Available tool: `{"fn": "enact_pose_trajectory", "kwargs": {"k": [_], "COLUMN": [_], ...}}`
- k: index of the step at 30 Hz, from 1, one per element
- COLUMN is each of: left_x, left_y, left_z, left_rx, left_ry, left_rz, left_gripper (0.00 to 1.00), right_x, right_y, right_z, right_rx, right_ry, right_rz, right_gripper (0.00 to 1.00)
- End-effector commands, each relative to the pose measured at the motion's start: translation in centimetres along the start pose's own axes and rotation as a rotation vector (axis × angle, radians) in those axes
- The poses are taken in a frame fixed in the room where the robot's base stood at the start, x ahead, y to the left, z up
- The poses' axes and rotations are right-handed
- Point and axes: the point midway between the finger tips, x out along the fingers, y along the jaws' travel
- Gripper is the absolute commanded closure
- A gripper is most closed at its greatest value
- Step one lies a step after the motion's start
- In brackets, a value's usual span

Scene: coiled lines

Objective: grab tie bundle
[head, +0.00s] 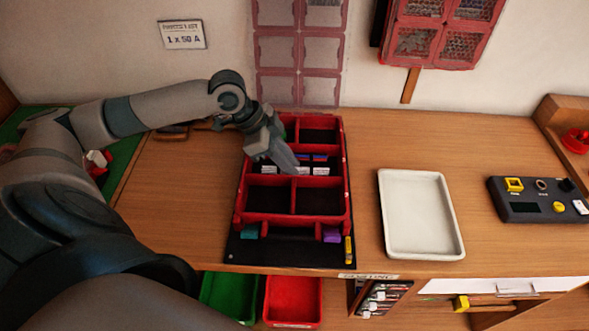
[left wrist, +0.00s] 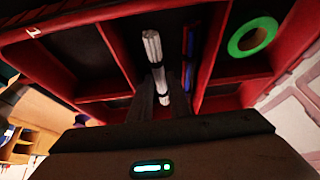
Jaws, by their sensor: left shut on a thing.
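A white tie bundle (left wrist: 153,48) stands out between the fingers of my left gripper (left wrist: 163,100) in the left wrist view. My left gripper is shut on it. In the head view my left gripper (head: 290,166) points down into the middle row of the red divided organizer (head: 241,205). Its fingers hide part of that row, and the held bundle cannot be made out clearly there. The organizer's red walls (left wrist: 118,55) are close around the fingers in the left wrist view. My right gripper is not in view.
Blue and red strips (left wrist: 187,55) and a green ring (left wrist: 252,37) lie in neighbouring compartments. A white tray (head: 388,215) is right of the organizer, with bare table between. A dark control box (head: 525,208) is further right. Green (head: 229,295) and red bins (head: 293,298) are below the front edge.

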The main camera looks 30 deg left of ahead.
Motion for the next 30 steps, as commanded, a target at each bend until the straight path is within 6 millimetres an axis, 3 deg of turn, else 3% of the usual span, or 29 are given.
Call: {"fn": "enact_pose_trajectory", "kwargs": {"k": [11,19,24,30], "left_x": [-0.5,-3.5,-3.5,-3.6], "left_y": [-0.1,-0.2,0.7,1.5], "left_z": [-0.3,-2.1,-5.1,-8.9], "left_rx": [0.001,0.003,0.005,0.005], "left_ry": [-0.001,0.002,0.006,0.006], "left_rz": [-0.002,-0.005,0.0,0.0], "left_gripper": [1.0,1.0,1.0,1.0], "right_x": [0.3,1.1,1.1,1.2], "right_y": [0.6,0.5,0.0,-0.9], "right_z": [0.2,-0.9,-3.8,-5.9], "right_rx": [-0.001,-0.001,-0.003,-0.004], "right_ry": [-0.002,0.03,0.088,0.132], "right_rz": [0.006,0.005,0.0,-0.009], "right_gripper": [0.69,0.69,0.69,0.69]}}
